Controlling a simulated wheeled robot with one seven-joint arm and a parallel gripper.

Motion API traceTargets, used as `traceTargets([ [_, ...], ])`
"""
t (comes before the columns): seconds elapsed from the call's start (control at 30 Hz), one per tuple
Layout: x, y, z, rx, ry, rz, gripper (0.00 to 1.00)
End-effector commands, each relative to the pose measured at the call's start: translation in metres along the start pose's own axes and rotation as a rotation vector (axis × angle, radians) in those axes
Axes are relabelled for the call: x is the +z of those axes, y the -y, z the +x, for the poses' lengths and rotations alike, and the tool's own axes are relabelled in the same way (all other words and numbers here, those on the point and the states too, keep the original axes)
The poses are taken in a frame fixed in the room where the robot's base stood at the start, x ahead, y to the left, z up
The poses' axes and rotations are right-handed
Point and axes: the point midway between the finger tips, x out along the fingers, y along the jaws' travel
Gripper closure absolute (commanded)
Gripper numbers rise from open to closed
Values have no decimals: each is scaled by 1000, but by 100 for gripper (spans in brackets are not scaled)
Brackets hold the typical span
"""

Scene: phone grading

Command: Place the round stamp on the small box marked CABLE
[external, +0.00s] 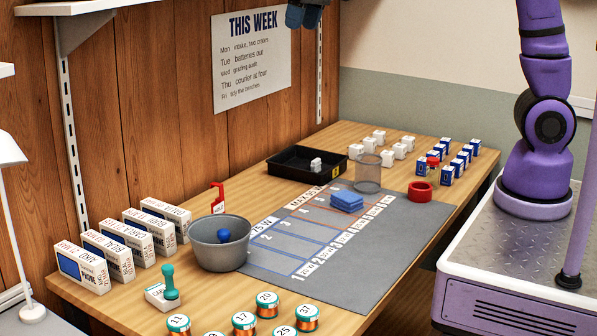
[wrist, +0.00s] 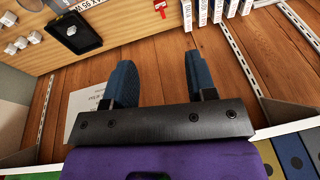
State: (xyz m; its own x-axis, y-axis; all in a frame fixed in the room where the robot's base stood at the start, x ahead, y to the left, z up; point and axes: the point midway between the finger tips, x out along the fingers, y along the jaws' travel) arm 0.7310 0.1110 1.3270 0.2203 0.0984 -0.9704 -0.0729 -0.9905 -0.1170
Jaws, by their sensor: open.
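A teal stamp (external: 168,281) with a knobbed handle stands upright at the table's near left. Its base is at a small white box (external: 157,297); I cannot tell if it rests on the box or just behind it, and the print there is too small to read. A blue knobbed thing (external: 223,235), partly hidden, is inside the grey bowl (external: 219,257). My gripper (external: 305,14) is high at the top of the external view, by the wall and far from the stamp. In the wrist view my gripper (wrist: 165,78) is open with nothing between its blue fingers.
Upright phone boxes (external: 156,233) line the left side. Round tins (external: 243,323) stand in front. A grey mat (external: 330,280) has a blue block (external: 346,201). A black tray (external: 290,160), clear cup (external: 368,175), red ring (external: 420,191) and small boxes (external: 460,165) fill the far end.

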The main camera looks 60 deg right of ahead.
Motion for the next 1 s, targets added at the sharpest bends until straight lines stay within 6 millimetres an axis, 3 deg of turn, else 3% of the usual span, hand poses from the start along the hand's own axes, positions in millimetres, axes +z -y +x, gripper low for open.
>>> traceTargets([
  [0.03,12,-17,-16,-2,-18,-1,49],
  [0.2,56,-68,-51,0,-64,-19,49],
  [0.43,128,-125,-81,14,-127,-46,49],
  [0.6,185,-160,-88,35,-173,-67,49],
  [0.8,245,-188,-83,64,-219,-91,49],
  [1.0,274,-200,-76,82,-241,-104,49],
])
